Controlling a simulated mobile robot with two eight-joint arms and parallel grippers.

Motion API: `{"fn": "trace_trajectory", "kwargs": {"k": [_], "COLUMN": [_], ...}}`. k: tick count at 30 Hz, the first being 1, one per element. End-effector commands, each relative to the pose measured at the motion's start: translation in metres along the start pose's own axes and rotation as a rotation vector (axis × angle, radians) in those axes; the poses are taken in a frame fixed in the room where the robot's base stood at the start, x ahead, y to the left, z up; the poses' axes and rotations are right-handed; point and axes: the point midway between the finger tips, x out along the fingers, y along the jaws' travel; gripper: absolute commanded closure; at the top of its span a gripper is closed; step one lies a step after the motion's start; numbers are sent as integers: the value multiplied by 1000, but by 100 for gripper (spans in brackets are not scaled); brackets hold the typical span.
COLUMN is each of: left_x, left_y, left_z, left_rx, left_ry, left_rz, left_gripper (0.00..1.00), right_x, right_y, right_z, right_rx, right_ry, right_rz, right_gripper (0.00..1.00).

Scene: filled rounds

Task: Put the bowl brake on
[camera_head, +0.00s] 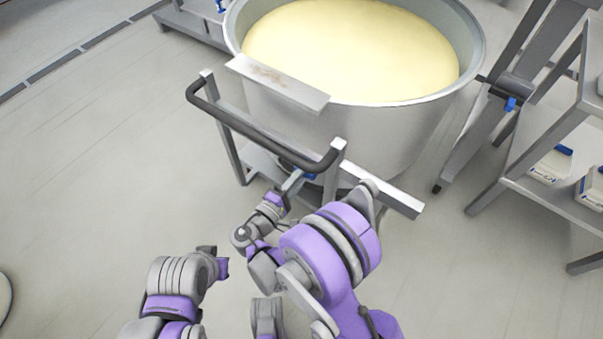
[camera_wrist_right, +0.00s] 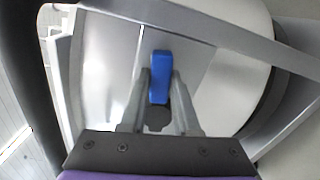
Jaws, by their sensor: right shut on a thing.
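The large steel bowl (camera_head: 390,130) stands on a wheeled frame with a dark push handle (camera_head: 255,128). The blue brake lever (camera_head: 309,176) sits low on the frame below the right end of the handle; in the right wrist view the blue lever (camera_wrist_right: 159,75) lies between the two grey fingers. My right gripper (camera_head: 292,184) reaches under the handle; in the wrist view my right gripper (camera_wrist_right: 159,98) is shut on the lever.
Pale yellow dough (camera_head: 350,45) fills the bowl. A grey metal shelf (camera_head: 540,185) with white-and-blue packages (camera_head: 550,163) stands on the right. A sloping grey metal stand (camera_head: 480,130) is beside the bowl. The floor on the left is clear.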

Motion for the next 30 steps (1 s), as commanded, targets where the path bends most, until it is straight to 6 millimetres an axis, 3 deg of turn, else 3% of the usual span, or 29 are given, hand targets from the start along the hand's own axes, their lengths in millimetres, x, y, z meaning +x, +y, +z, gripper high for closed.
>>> {"fn": "trace_trajectory", "kwargs": {"k": [6, 16, 17, 21, 30], "left_x": [9, 9, 9, 9, 9], "left_y": [0, 0, 0, 0, 0], "left_z": [2, 2, 2, 2, 2], "left_rx": [0, 0, 0, 0, 0], "left_ry": [-3, -3, -3, -3, -3], "left_rz": [0, 0, 0, 0, 0], "left_gripper": [100, 100, 100, 100, 100], "right_x": [1, 0, 0, 0, 0], "right_y": [-10, -10, -10, -10, -10], "right_z": [-1, -1, -1, -1, -1], "right_rx": [163, 188, 188, 187, 186], "right_ry": [-1, 0, 0, 0, 0], "right_rz": [2, 1, 1, 1, 1], "right_gripper": [100, 100, 67, 42, 40]}}
